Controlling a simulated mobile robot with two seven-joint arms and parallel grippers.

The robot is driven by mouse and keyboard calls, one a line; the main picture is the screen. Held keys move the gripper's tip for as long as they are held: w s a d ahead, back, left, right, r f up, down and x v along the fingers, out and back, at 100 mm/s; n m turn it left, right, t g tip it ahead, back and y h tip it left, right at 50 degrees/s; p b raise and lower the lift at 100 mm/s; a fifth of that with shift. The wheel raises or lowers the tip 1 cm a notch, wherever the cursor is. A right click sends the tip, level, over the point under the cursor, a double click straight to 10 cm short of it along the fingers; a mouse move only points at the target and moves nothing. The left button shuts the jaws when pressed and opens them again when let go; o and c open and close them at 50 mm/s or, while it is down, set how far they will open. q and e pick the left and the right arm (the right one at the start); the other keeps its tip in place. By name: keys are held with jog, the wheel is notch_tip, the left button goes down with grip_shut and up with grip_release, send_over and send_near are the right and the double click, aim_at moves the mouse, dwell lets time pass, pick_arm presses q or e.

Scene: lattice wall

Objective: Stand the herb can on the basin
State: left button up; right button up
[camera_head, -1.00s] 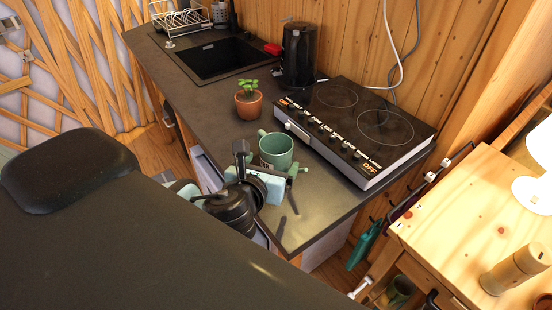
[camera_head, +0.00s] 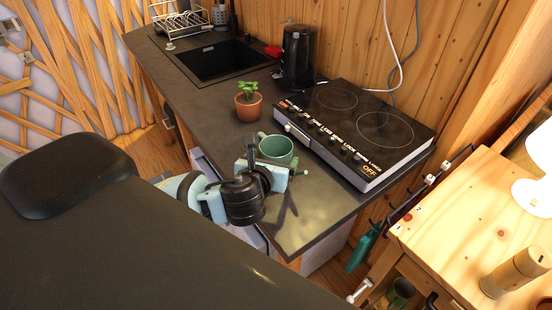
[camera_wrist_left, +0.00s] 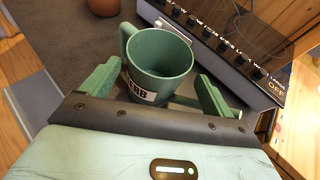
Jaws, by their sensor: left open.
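The herb can (camera_head: 276,148) is a green, mug-like can with a handle. It stands upright on the dark counter, in front of the hob. The left wrist view shows the can (camera_wrist_left: 160,52) with part of a printed label on its front. My left gripper (camera_head: 274,166) is open at the can's near side. In the wrist view one green finger of the gripper (camera_wrist_left: 156,88) is on each side of the can's lower part; I cannot tell whether they touch it. The basin (camera_head: 222,60) is a black sink set into the counter's far end. My right gripper is not in view.
A potted plant (camera_head: 248,104) stands between the can and the basin. The hob (camera_head: 362,128) is close to the can's right. A black kettle (camera_head: 298,58) and a dish rack (camera_head: 180,24) stand farther back. The counter (camera_head: 196,92) left of the plant is clear.

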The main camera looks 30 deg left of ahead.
pick_arm(q)
jog(key=shift+x, duration=2.6)
jog(key=shift+s+a+f, duration=0.1)
jog(key=shift+f, duration=0.05)
jog(key=c, duration=1)
jog(key=shift+a, duration=0.1)
